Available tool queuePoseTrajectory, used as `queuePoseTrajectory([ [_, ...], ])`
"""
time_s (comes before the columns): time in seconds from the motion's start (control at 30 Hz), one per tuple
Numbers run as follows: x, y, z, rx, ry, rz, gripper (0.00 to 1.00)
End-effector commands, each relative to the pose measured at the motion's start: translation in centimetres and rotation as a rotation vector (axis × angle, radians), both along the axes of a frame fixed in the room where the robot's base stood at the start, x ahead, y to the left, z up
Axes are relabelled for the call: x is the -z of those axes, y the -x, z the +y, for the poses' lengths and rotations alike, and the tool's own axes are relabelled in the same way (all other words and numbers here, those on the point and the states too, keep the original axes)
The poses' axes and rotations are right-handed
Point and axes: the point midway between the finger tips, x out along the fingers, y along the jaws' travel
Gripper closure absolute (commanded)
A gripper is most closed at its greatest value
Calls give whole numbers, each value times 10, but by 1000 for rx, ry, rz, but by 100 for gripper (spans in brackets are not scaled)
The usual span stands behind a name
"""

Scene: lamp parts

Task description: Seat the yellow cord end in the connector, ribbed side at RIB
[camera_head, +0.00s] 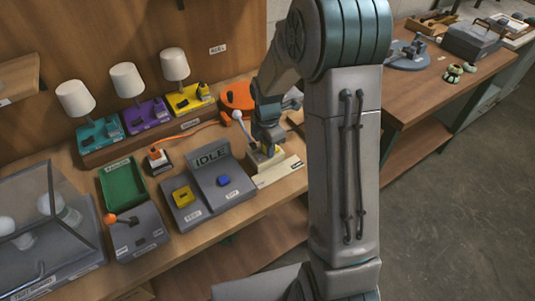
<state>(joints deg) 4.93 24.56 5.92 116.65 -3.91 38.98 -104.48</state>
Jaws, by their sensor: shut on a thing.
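My gripper (268,148) points down at the right end of the row of devices, just right of the grey IDLE console. It is low over a cream block with a label strip (278,172), which may hold the connector. A little yellow shows at the fingertips, and the gripper is shut on it; I take it to be the yellow cord end. The gripper and arm hide most of it. I cannot tell which way its ribbed side faces, where the RIB mark is, or whether it is in the connector.
The IDLE console (209,158) has a yellow and a blue button box in front. A white-knobbed lever (238,116) stands close left of my gripper. Behind are an orange reel (233,97) and three lamps on teal, purple and yellow bases (188,101). A green tray (122,183) is left.

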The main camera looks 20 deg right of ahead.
Motion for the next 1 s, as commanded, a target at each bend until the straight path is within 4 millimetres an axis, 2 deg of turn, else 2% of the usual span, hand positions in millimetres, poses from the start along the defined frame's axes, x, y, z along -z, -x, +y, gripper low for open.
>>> queuePoseTrajectory([
  [0.37, 0, 0, 0, 0, 0, 0, 100],
  [0.4, 0, 0, 0, 0, 0, 0, 72],
  [0.47, 0, 0, 0, 0, 0, 0, 55],
  [0.8, -2, 0, 0, 0, 1, -1, 55],
  [0.87, -7, -1, 0, 0, 0, -2, 55],
  [1.0, -29, -1, 0, 0, 0, -6, 55],
])
